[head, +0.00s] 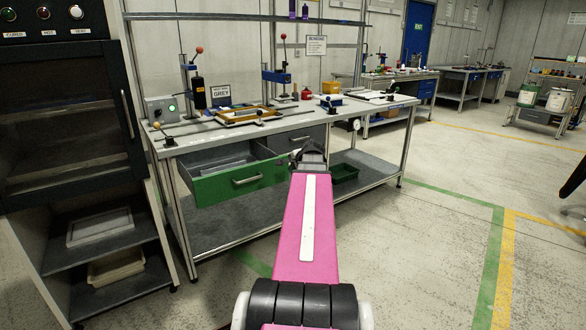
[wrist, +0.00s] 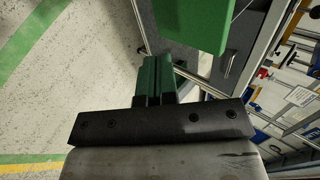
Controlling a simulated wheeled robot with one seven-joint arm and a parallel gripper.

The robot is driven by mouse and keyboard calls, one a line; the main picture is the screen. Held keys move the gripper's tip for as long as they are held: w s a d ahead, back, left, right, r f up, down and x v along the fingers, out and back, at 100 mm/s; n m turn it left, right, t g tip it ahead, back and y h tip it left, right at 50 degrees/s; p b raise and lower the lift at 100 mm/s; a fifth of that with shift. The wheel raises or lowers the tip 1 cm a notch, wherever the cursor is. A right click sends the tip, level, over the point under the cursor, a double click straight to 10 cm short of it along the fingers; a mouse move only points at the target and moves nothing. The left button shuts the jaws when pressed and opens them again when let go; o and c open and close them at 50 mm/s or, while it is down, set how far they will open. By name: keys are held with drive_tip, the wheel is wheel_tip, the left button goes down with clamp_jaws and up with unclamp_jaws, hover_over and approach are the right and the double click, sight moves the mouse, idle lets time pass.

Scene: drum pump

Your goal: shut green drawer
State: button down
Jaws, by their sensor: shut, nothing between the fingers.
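The green drawer (head: 238,184) hangs out of the left side of the workbench, pulled well open, with a silver bar handle (head: 247,180) on its front. Its inside holds a pale flat item that I cannot make out. My gripper (head: 306,149) is right of the drawer, in front of the bench, apart from the drawer front in the head view. In the wrist view my green-tipped fingers (wrist: 159,70) are together and empty. The green drawer front (wrist: 195,22) shows beyond them at the top, with a gap between.
A closed grey drawer (head: 300,137) sits right of the green one, partly behind my gripper. The workbench top (head: 340,113) carries presses and trays. A green bin (head: 344,172) stands on the lower shelf. A dark cabinet (head: 68,120) stands at left.

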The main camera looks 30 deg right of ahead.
sight(279, 172)
drive_tip(key=x, duration=0.2)
drive_tip(key=w+r+x, duration=0.1)
drive_tip(key=x, duration=0.5)
drive_tip(key=shift+w+r, duration=0.15)
drive_tip(key=shift+w, duration=0.15)
drive_tip(key=shift+w+a, duration=0.1)
drive_tip(key=shift+w, duration=0.5)
drive_tip(key=shift+w, duration=0.1)
drive_tip(key=w, duration=1.9)
drive_tip(key=w+a, duration=0.1)
drive_tip(key=w, duration=0.8)
drive_tip(key=shift+w, duration=0.3)
